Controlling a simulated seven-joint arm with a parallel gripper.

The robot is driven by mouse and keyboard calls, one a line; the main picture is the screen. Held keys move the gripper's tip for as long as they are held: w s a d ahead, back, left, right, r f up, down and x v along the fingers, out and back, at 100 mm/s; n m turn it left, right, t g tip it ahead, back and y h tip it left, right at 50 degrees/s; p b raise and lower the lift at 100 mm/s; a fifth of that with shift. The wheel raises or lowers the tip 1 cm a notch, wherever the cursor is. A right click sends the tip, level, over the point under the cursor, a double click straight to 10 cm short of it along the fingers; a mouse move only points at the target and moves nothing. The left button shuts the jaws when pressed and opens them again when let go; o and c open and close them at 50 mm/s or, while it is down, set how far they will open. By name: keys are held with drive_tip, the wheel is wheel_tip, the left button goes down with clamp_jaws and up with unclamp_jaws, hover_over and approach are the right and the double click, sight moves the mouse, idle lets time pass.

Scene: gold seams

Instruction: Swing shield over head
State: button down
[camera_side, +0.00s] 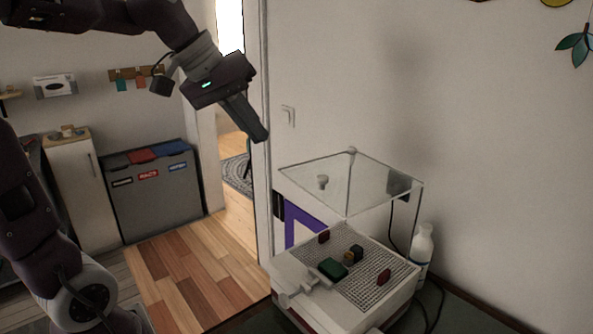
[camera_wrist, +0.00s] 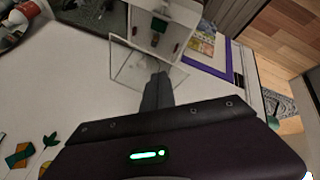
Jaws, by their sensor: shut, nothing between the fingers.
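A clear shield (camera_side: 375,182) with thin pale edges stands above a white machine (camera_side: 375,316) in the side view. The shield also shows in the wrist view (camera_wrist: 133,70), just beyond my fingers. A dark block (camera_side: 398,184) is seen by the shield's right side; I cannot tell whether it is the head. My gripper (camera_side: 263,138) is shut and empty, in the air up and left of the shield, apart from it. In the wrist view, my fingers (camera_wrist: 157,82) overlap the shield's edge.
A perforated bed (camera_side: 362,290) carries a green block (camera_side: 332,268) and several small dark and red blocks. A white bottle (camera_side: 422,245) and black cables stand at the machine's right. A purple-framed panel (camera_side: 299,226) is behind its left side. A wall is behind; air left of the shield is free.

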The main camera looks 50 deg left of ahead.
sight(333, 189)
drive_tip(key=x, duration=0.4)
drive_tip(key=w+d+x, duration=0.1)
drive_tip(key=x, duration=0.3)
drive_tip(key=r+x, duration=0.1)
drive_tip(key=x, duration=0.3)
drive_tip(key=shift+w+d+r, duration=0.15)
drive_tip(key=shift+w+r, duration=0.05)
drive_tip(key=shift+w, duration=0.15)
drive_tip(key=shift+w+d, duration=0.3)
drive_tip(key=shift+d, duration=0.05)
drive_tip(key=shift+w+d, duration=0.3)
drive_tip(key=shift+d, duration=0.55)
drive_tip(key=shift+w+d, duration=0.3)
drive_tip(key=shift+d, duration=0.5)
